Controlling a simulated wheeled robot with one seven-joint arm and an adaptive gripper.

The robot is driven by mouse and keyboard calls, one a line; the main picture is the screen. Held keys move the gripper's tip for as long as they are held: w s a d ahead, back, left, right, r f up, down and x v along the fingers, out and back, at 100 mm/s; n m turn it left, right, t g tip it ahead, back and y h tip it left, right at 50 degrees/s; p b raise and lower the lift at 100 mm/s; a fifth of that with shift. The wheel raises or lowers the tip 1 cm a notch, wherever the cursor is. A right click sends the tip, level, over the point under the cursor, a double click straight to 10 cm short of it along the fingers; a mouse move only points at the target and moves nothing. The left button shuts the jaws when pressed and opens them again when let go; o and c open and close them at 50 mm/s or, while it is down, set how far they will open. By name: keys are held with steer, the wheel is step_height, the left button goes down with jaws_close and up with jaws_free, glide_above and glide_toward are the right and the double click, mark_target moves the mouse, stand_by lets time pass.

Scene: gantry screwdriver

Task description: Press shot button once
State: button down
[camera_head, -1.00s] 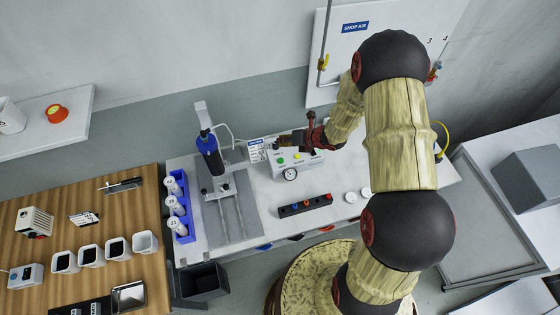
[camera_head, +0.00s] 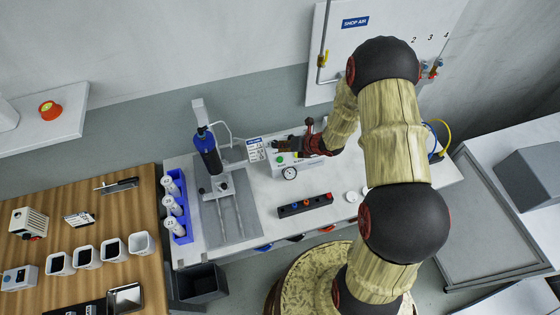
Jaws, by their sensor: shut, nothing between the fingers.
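A white control box (camera_head: 278,169) stands on the light bench, with a round dial gauge (camera_head: 289,173) on its front. A green button (camera_head: 280,158) shows on its top left. Labels on the box are too small to read, so I cannot tell which button is the shot button. My gripper (camera_head: 277,145), dark and reddish, is shut and empty. It reaches in from the right over the box's top and hides much of that top. I cannot tell whether its fingertips touch the box.
A blue cartridge (camera_head: 208,156) stands on a dispensing stand left of the box, beside a small sign (camera_head: 255,150). A blue rack (camera_head: 182,231) of white bottles stands further left. A black block (camera_head: 305,206) with coloured parts lies in front. A wooden table (camera_head: 130,185) is at left.

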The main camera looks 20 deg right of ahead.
mark_target(282, 158)
steer(key=shift+f+b, duration=1.5)
steer(key=shift+f, duration=0.55)
steer(key=shift+f, duration=0.15)
steer(key=shift+f+b, duration=0.3)
steer(key=shift+b, duration=0.3)
steer(key=shift+f+b, duration=0.4)
steer(key=shift+b, duration=0.15)
stand_by(0.3)
steer(key=shift+r, duration=0.1)
steer(key=shift+r+p, duration=0.45)
steer(key=shift+r, duration=0.3)
steer(key=shift+r+p, duration=1.5)
steer(key=shift+r, duration=1.1)
